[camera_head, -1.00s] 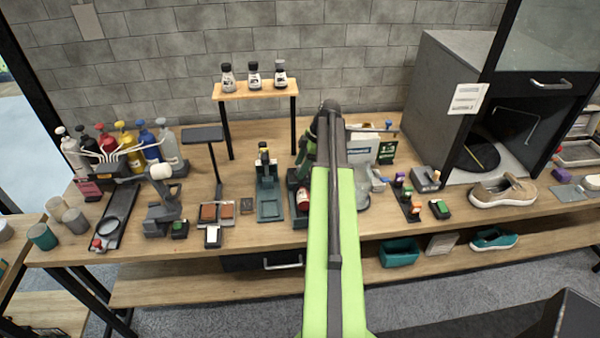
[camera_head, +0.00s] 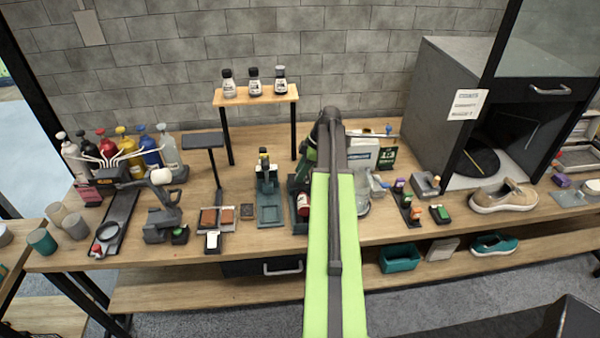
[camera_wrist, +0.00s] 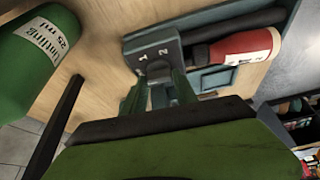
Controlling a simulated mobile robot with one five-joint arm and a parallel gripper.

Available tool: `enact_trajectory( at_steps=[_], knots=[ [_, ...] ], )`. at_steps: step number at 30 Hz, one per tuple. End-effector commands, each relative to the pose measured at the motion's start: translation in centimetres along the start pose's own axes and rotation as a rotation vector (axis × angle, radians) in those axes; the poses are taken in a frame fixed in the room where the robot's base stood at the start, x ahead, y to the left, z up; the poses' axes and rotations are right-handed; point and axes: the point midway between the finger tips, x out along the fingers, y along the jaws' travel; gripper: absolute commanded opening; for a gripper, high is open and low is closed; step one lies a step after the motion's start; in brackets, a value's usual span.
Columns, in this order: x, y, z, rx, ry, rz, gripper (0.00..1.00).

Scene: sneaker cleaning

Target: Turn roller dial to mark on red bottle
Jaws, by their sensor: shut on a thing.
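In the wrist view the red bottle (camera_wrist: 245,46), with a white label, lies on its side in a dark grey-green roller holder (camera_wrist: 203,36). A grey dial (camera_wrist: 158,71) sits at the holder's end, below the marks "1" and "2" on a plate. My gripper's (camera_wrist: 159,88) two green fingers are shut on the dial, one on each side. The dial's pointer and its exact angle are hard to make out. In the head view the red bottle (camera_head: 303,206) shows just left of my arm, which hides the dial and my fingertips.
A green bottle (camera_wrist: 32,58) labelled "25 ml" is close on the left in the wrist view. In the head view a teal stand (camera_head: 270,208) stands left of the holder. A small shelf (camera_head: 256,97) with three bottles is behind. A white box (camera_head: 362,150) is right of my arm.

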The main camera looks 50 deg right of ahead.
Motion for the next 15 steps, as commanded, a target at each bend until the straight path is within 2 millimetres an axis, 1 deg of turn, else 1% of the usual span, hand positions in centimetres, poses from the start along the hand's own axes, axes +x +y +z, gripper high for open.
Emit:
enact_trajectory(
  at_steps=[5,15],
  knots=[
    [-0.06,-0.21,0.0,0.112,0.001,0.049,0.0],
    [-0.06,-0.4,-0.01,0.406,0.0,0.172,0.0]
  ],
)
